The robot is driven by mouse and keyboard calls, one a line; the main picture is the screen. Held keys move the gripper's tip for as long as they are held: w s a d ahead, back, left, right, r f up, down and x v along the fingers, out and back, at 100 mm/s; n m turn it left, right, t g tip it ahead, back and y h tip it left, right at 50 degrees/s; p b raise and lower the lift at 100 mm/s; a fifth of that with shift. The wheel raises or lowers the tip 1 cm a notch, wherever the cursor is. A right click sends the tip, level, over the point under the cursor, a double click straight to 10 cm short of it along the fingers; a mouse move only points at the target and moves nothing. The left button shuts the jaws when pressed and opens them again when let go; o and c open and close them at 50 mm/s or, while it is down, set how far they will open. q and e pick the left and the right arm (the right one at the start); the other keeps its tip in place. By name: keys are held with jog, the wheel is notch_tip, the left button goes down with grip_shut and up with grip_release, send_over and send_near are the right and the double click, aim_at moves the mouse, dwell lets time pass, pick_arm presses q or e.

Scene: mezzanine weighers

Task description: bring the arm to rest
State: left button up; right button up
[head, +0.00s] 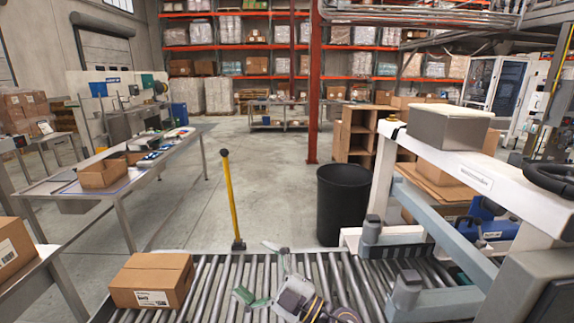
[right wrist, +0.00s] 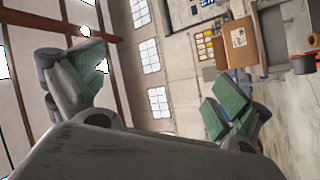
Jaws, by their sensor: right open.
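My right gripper (head: 262,276) is at the bottom middle of the head view, over the roller conveyor (head: 205,284). In the right wrist view its two fingers with green pads stand wide apart (right wrist: 160,85), and nothing is between them. A closed cardboard box (head: 152,281) with a white label sits on the rollers to the left of the gripper, apart from it. A cardboard box (right wrist: 238,42) also shows beyond the fingers in the right wrist view. My left gripper is not in view.
A yellow post (head: 232,200) and a black bin (head: 342,204) stand behind the conveyor. A white and blue-grey frame machine (head: 480,180) with a grey box (head: 449,129) on top is at the right. A steel table (head: 150,172) with an open carton (head: 103,173) is at the left.

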jog(key=w+d+m+t+h, duration=0.3)
jog(key=d+m+t+h, duration=0.2)
jog(key=d+m+h, duration=0.15)
jog(key=w+d+m+t+h, duration=0.3)
jog(key=d+m+t+h, duration=0.15)
jog(key=d+m, duration=0.25)
jog(key=s+d+f+m+g+h, duration=0.4)
jog(key=d+f+m+g+h, duration=0.4)
jog(key=d+f, duration=0.65)
jog(key=s+d+f+n+g, duration=0.1)
jog(key=s+f+g, duration=0.3)
jog(key=s+f, duration=0.45)
jog(key=s+d+f+g, duration=0.1)
jog(key=s+f+g, duration=0.4)
jog(key=s, duration=0.6)
jog(key=s+f, duration=0.3)
jog(key=f, duration=3)
jog(key=s+d+f+g, duration=0.1)
jog(key=s+d+f, duration=0.1)
jog(key=s+f, duration=0.7)
jog(key=s+d+f+g, duration=0.1)
jog(key=s+d+f, duration=0.1)
jog(key=s+f, duration=0.8)
jog(key=s, duration=0.3)
jog(key=shift+f+n, duration=0.25)
jog(key=shift+n, duration=0.1)
